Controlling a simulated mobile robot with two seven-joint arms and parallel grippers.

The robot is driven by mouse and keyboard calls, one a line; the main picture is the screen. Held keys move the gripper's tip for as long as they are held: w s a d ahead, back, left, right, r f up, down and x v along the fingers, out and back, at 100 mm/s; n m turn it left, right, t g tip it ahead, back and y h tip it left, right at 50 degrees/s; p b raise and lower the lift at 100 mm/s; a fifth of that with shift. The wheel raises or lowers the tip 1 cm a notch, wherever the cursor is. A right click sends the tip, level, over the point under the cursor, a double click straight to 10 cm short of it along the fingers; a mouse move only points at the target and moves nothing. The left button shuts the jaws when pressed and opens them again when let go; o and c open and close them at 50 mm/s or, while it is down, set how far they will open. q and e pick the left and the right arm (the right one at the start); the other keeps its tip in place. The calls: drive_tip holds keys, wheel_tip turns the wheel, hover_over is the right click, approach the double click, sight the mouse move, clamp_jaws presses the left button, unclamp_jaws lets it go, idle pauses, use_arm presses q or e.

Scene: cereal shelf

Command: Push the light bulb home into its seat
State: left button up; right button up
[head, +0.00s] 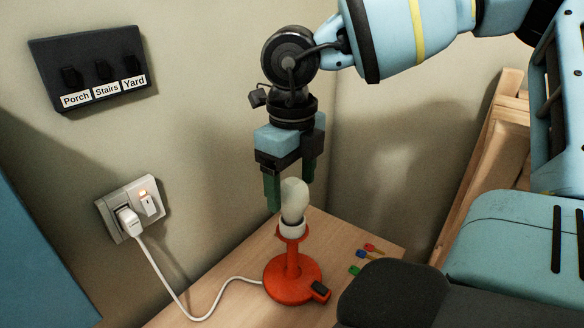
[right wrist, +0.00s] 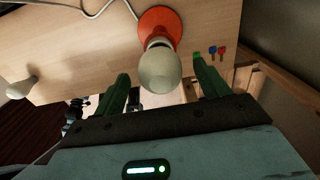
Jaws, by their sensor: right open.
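The light bulb (head: 293,198) is whitish and stands roughly upright at the top of a red-orange lamp (head: 293,280) on the wooden table. A pale collar (head: 291,230) shows at the bulb's lower end; I cannot tell how deep the bulb sits. My right gripper (head: 290,190) points down over it, open, with a green finger on either side of the bulb's upper part. In the right wrist view the bulb (right wrist: 160,72) lies between the open fingers (right wrist: 160,74), with visible gaps on both sides. My left gripper is not in view.
A white cord runs from the lamp to a wall outlet (head: 130,207). A black switch panel (head: 90,68) is on the wall. Small coloured pieces (head: 369,249) lie right of the lamp. A pale rounded object (right wrist: 22,87) lies at the left in the right wrist view.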

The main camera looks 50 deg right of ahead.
wheel_tip(320, 180, up, 8)
drive_tip(key=shift+f, duration=0.1)
idle(0.5)
idle(0.7)
